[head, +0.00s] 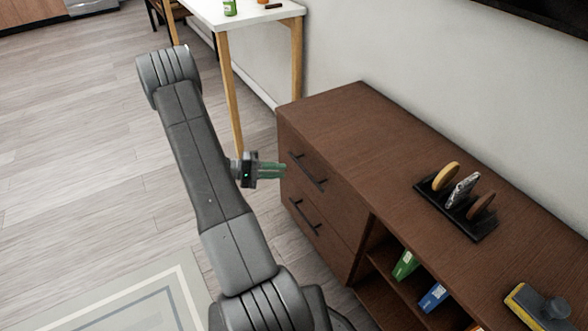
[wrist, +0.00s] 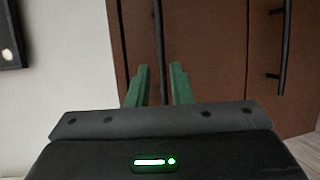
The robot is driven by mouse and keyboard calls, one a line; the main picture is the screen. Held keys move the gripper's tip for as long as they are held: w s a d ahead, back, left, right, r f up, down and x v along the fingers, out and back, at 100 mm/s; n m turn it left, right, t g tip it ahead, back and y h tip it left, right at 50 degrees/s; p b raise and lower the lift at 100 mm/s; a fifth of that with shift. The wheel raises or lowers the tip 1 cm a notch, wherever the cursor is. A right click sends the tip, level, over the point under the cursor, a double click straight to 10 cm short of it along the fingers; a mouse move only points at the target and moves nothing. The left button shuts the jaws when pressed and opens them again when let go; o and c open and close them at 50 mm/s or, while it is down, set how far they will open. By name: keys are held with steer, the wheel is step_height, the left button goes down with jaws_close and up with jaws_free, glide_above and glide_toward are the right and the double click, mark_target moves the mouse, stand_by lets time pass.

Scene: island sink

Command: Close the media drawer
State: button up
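The brown media cabinet (head: 385,140) stands along the wall at the right, with two stacked drawers at its left end. The upper drawer (head: 297,150) and lower drawer (head: 335,240) look flush or nearly so; I cannot tell a small gap. Each has a dark bar handle, upper (head: 308,172) and lower (head: 304,216). My gripper (head: 284,171) has green fingers, parted and empty, pointing at the upper drawer front. In the wrist view, the upper handle (wrist: 158,45) runs between the fingertips (wrist: 160,68), and the lower handle (wrist: 284,50) is at right. Contact is unclear.
A rack (head: 468,222) with upright items and a yellow-and-grey object (head: 538,308) sit on the cabinet top. Green (head: 405,265) and blue (head: 433,297) items are in the open shelf. A white table (head: 240,14) stands behind. Floor at left is clear, with a rug (head: 120,305) in front.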

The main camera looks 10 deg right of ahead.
mark_target(307, 172)
steer(key=shift+w+a+r, duration=0.1)
steer(key=shift+a+r, duration=0.1)
steer(key=shift+a, duration=0.85)
steer(key=shift+a+r, duration=0.15)
steer(key=shift+a, duration=0.9)
steer(key=shift+d, duration=0.1)
steer(key=d, duration=0.4)
steer(key=d+f+b, duration=0.1)
steer(key=d, duration=0.4)
steer(key=d+f, duration=0.1)
steer(key=d, duration=0.3)
steer(key=shift+s+d+f+b, duration=0.25)
steer(key=shift+s+d+b, duration=0.05)
steer(key=shift+s+b, duration=0.1)
steer(key=shift+s+a+p, duration=0.25)
steer(key=shift+a+p, duration=0.3)
steer(key=shift+a, duration=0.25)
